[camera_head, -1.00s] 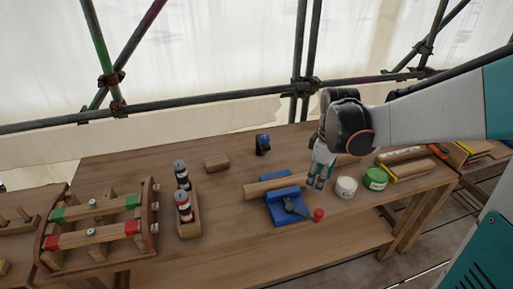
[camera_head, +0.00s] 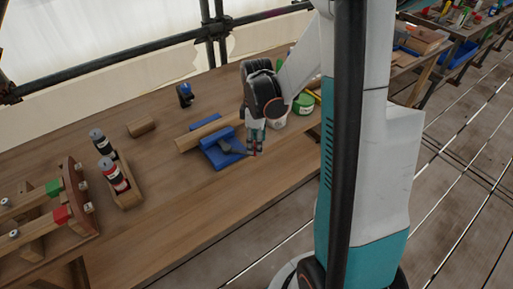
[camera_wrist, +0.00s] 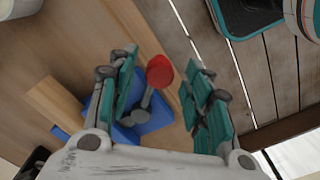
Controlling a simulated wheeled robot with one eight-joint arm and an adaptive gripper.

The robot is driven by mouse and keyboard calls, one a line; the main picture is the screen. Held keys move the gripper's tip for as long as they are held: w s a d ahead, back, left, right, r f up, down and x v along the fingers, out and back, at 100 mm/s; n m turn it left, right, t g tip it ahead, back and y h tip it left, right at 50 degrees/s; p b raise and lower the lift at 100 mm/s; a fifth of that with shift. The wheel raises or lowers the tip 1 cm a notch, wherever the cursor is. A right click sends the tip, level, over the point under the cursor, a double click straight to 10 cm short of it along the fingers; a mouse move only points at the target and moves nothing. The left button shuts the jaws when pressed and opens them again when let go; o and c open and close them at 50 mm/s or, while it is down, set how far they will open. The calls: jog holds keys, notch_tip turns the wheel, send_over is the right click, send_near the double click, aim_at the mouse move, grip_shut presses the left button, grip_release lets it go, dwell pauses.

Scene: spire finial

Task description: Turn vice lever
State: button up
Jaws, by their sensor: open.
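The blue vice (camera_head: 219,154) stands on the wooden workbench, with a wooden bar (camera_head: 197,136) lying in it. Its grey lever (camera_head: 233,147) points to the right, and my gripper partly hides the lever's end. In the wrist view the red knob (camera_wrist: 159,72) and the grey lever (camera_wrist: 146,99) show between my two teal fingers. My gripper (camera_head: 256,148) is open and points down at the lever's knob end. The fingers lie on either side of the knob, with a visible gap on each side. I cannot tell their exact height against it.
A green-lidded can (camera_head: 303,104) and a white can (camera_head: 278,121) stand close behind my gripper. Two bottles sit in a wooden holder (camera_head: 127,192) at the left. A wooden block (camera_head: 141,126) lies further back. The bench front is clear.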

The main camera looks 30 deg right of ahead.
jog(key=shift+f, duration=1.05)
grip_shut()
